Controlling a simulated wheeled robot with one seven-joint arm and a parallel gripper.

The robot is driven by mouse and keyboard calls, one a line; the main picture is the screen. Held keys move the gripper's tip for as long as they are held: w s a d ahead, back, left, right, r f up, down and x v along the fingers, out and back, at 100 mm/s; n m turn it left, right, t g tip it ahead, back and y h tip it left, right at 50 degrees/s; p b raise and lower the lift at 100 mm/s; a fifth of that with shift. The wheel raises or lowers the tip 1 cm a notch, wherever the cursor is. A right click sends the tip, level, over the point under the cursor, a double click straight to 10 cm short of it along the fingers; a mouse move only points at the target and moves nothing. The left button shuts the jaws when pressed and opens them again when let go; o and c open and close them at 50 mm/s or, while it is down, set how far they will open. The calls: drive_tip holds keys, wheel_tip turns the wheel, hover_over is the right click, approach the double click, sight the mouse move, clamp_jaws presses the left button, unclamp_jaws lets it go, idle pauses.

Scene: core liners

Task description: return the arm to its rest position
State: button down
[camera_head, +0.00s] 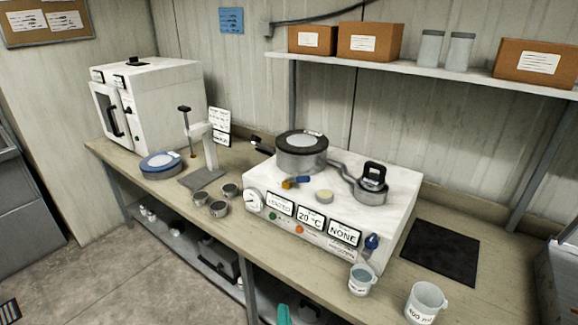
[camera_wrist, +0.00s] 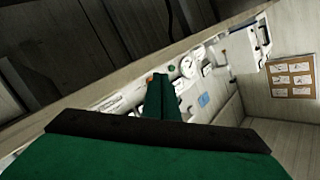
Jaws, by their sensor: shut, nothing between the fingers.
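My gripper (camera_wrist: 161,98) shows in the wrist view as two dark green fingers pressed together with nothing between them. A teal tip of it (camera_head: 284,314) shows at the bottom edge of the head view, in front of the bench's front edge. The rest of my arm is out of the head view. The wrist view is tilted, with the bench and the white machine beyond the fingers. No object touches the fingers.
The bench (camera_head: 135,163) holds a white console (camera_head: 398,190) with a lidded pot (camera_head: 302,157), a white oven (camera_head: 165,90), small cups and two mugs (camera_head: 427,300). A shelf with boxes (camera_head: 370,42) hangs above. Open floor (camera_head: 130,270) lies at front left.

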drive_tip(key=s+f+h, duration=0.1)
drive_tip(key=s+f, duration=0.3)
drive_tip(key=s, duration=0.8)
drive_tip(key=s+r+n, duration=0.2)
drive_tip(key=s+r, duration=0.1)
drive_tip(key=s, duration=1)
drive_tip(key=s+d+r+n, duration=0.1)
drive_tip(key=s+r+n, duration=0.2)
drive_tip(key=s, duration=1)
drive_tip(key=shift+s+d+n+g+h, duration=0.2)
drive_tip(key=shift+n+g+h, duration=0.1)
drive_tip(key=shift+g, duration=0.1)
